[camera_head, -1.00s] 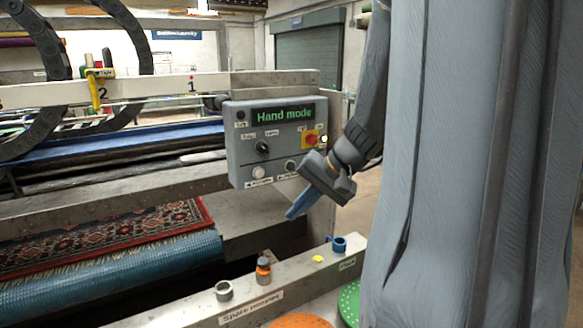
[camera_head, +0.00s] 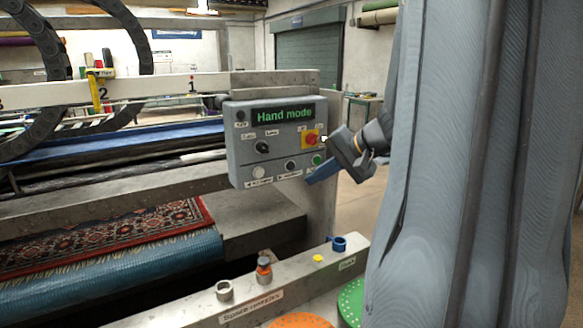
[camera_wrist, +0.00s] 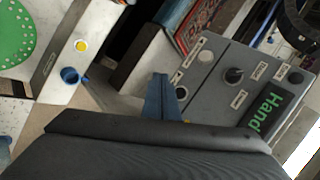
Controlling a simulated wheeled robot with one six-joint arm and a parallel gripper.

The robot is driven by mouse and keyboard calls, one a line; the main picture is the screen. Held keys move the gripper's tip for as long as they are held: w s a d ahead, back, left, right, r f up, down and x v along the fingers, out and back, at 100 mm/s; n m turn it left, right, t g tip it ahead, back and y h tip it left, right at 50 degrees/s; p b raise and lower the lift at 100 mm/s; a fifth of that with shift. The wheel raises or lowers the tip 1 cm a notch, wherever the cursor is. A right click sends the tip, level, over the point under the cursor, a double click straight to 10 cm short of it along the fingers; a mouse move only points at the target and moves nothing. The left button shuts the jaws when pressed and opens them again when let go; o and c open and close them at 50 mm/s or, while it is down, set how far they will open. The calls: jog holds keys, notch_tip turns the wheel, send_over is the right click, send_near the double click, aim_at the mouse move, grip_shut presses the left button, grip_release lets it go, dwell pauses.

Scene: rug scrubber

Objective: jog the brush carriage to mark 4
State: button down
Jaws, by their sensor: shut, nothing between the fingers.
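The grey control box (camera_head: 276,142) shows "Hand mode" on its display (camera_head: 283,115). In the wrist view the fingers (camera_wrist: 160,80) appear beside the box (camera_wrist: 225,85); contact cannot be told. The yellow carriage pointer (camera_head: 96,92) hangs at mark 2 on the white rail (camera_head: 150,86). Mark 4 is out of view.
A patterned rug (camera_head: 110,238) lies at left. Open floor shows right of the box.

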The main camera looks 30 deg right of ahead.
jog(key=w, duration=0.7)
jog(key=shift+d, duration=0.2)
dwell(1.9)
jog(key=shift+w+b, duration=0.4)
jog(key=shift+w, duration=0.35)
dwell(2.3)
dwell(0.8)
jog(key=shift+s+b, duration=0.45)
jog(key=shift+s, duration=0.35)
jog(key=shift+s+a+b, duration=0.15)
jog(key=shift+s+b, duration=0.2)
jog(key=shift+s, duration=2.15)
